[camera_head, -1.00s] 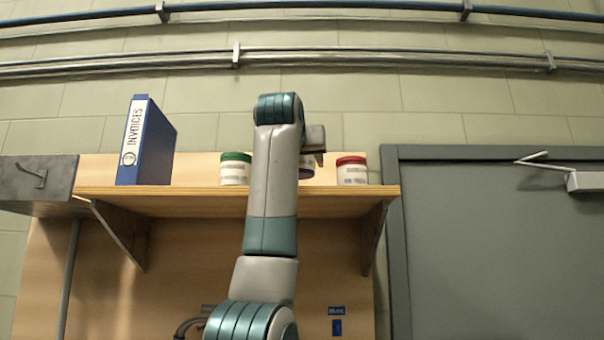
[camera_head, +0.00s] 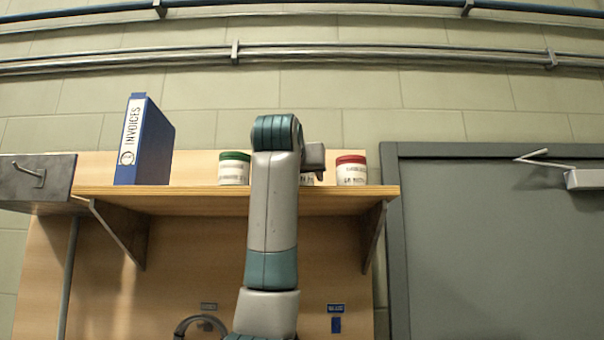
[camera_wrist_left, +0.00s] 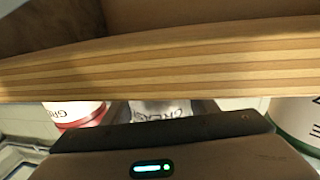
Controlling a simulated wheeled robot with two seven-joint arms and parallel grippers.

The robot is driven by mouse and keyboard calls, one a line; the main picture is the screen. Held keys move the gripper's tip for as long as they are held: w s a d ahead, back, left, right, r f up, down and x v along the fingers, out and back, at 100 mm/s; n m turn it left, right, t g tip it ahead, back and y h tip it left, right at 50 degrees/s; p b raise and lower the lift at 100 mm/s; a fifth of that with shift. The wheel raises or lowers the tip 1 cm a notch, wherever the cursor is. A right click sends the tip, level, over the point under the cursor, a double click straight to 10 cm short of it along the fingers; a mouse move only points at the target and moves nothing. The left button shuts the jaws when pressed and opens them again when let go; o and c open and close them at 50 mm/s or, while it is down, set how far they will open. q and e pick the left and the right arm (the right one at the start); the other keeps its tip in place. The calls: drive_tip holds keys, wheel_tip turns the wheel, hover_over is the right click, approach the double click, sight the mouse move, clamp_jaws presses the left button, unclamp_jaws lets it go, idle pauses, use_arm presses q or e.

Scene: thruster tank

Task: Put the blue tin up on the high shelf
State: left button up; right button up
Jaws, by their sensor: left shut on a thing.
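The high shelf (camera_head: 200,198) is a wooden board on metal brackets. My left arm rises in front of it, and the left gripper (camera_head: 314,158) is at the shelf, above its front edge. It is shut on the blue tin (camera_head: 307,178), whose pale lower part shows below it between two other tins. Its lid is hidden now. In the left wrist view the tin (camera_wrist_left: 160,108) shows upside down with lettering, beyond the dark gripper body. I cannot tell whether its base touches the shelf. My right gripper is not in view.
A green-lidded tin (camera_head: 234,170) stands left of my arm and a red-lidded tin (camera_head: 351,171) stands close to the right of the gripper. A blue binder (camera_head: 152,145) stands farther left. A grey door (camera_head: 500,240) is right of the shelf.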

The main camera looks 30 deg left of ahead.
use_arm(q)
drive_tip(key=shift+s, duration=0.1)
drive_tip(key=shift+f, duration=0.2)
drive_tip(key=o, duration=1.2)
drive_tip(key=shift+r, duration=0.1)
